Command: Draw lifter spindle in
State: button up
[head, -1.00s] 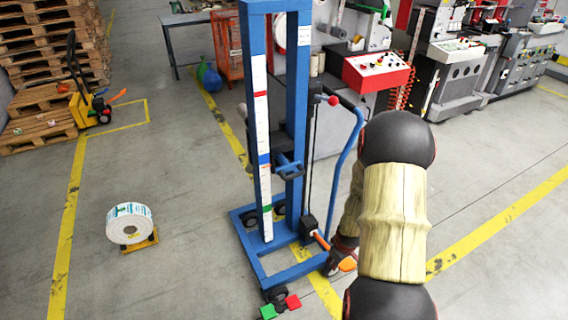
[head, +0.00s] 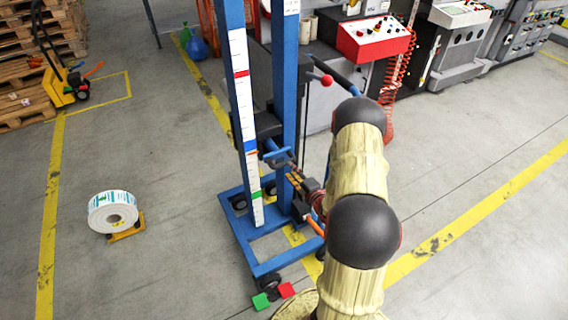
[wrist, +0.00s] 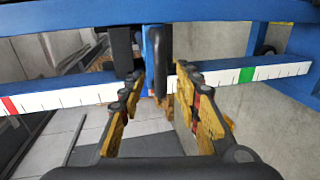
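The blue lifter (head: 284,95) stands upright in the middle of the head view, its base frame on the floor. On its mast is a dark carriage with a blue spindle part and handle (head: 277,154), low beside the blue mark of the white scale. My gripper (head: 296,182) is just below and right of this handle, partly hidden by my arm. In the wrist view my gripper (wrist: 159,80) is open, and a dark handle (wrist: 158,50) on a blue bar shows between its fingers. I cannot tell whether they touch.
A red control box (head: 373,38) is behind.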

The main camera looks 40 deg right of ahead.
aim_at(285, 163)
jog(key=b+x, duration=0.1)
jog(key=x, duration=0.5)
jog(key=shift+w+f+b, duration=0.15)
jog(key=shift+w+b, duration=0.15)
jog(key=shift+w, duration=0.05)
jog(key=shift+c, duration=0.7)
grip_shut()
